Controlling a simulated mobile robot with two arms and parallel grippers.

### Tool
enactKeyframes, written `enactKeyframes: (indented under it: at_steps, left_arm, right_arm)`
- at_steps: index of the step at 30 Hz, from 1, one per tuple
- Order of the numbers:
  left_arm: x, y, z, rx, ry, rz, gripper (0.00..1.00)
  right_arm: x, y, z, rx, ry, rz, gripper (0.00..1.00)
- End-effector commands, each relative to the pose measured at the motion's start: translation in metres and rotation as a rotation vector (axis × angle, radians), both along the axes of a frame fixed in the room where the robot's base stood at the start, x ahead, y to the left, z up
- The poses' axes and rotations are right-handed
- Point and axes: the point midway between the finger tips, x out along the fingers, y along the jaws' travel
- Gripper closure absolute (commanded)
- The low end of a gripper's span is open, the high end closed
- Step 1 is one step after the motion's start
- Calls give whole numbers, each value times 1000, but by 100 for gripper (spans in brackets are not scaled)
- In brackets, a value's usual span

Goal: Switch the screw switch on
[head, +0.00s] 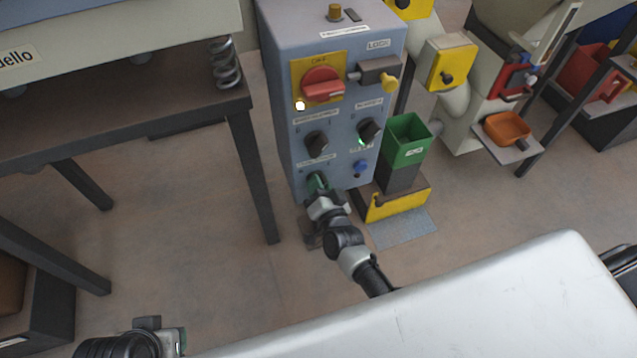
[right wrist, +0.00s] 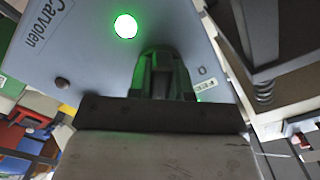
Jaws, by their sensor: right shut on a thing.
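The grey-blue control box (head: 275,100) carries a red rotary knob (head: 322,84), two black knobs in a row below it, and a green-tinted knob (head: 317,180) at the lower left. Its small labels are too blurred in the head view to tell which is the screw switch. My right gripper (head: 319,192) is at the lower left knob and shut on it. In the right wrist view my right gripper (right wrist: 160,75) closes around this dark green-lit knob, beside a bright green lamp (right wrist: 126,26). A part of my left arm shows at the bottom left; its jaws are unclear.
A dark-legged table (head: 190,105) with a spring stands left of the box. A green bin (head: 406,138) and a yellow pedestal block (head: 400,200) stand close at its right. A machine with an orange tray (head: 507,128) is farther right. Open floor lies in front.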

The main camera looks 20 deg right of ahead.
Motion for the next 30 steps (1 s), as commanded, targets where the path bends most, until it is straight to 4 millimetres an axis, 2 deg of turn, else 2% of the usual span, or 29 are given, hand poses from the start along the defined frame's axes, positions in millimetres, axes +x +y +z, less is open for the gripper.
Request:
enactKeyframes:
  at_steps: [7, 8, 12, 23, 28, 30]
  left_arm:
    - [0, 0, 0, 0, 0, 0, 57]
    - [0, 0, 0, 0, 0, 0, 57]
    - [0, 0, 0, 0, 0, 0, 57]
    - [0, 0, 2, 0, 0, 0, 57]
    - [0, 0, 10, 0, -1, 0, 57]
    - [3, -1, 1, 0, 5, 0, 57]
  right_arm:
    - [0, 0, 0, 5, 1, -1, 100]
    - [0, 0, 0, 5, 1, -1, 78]
    - [0, 0, 0, 4, 1, -1, 56]
    - [-6, 0, 0, 2, 1, 0, 55]
    - [-33, -1, 1, 1, 4, 1, 55]
    - [-48, -2, 1, 1, 4, 0, 55]
